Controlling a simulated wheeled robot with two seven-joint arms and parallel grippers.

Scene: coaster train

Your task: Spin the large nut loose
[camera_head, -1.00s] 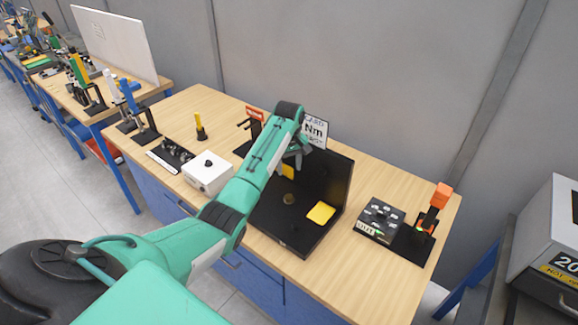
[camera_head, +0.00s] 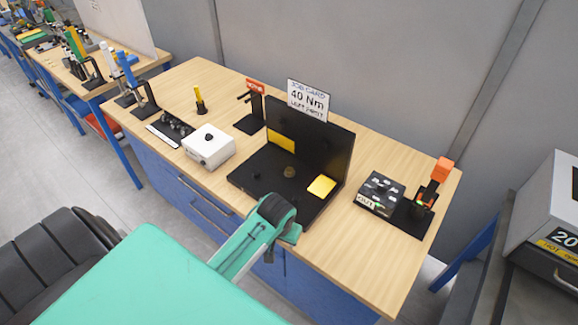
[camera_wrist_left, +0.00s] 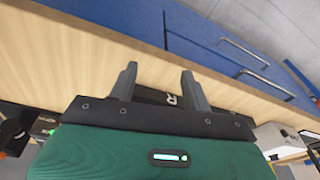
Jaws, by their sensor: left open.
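A small brass-coloured round piece that looks like the nut (camera_head: 289,172) sits on the base of a black L-shaped fixture (camera_head: 305,205) in the head view. A smaller dark knob (camera_head: 256,175) is to its left. My left arm reaches to the fixture's front edge in the head view, with its gripper hidden behind the arm there. In the left wrist view the left gripper (camera_wrist_left: 160,86) is open and empty, its two fingers apart above the table's front edge. A dark strip with a white letter shows between the fingers. The nut is not visible in that view. My right gripper is not in view.
A job card reading 40 Nm (camera_head: 308,101) stands behind the fixture. A yellow pad (camera_head: 321,186) lies right of the nut. A white box (camera_head: 208,147) is to the left, a black block (camera_head: 381,193) and an orange-topped stand (camera_head: 441,170) to the right. Blue drawers (camera_wrist_left: 215,45) are below the table.

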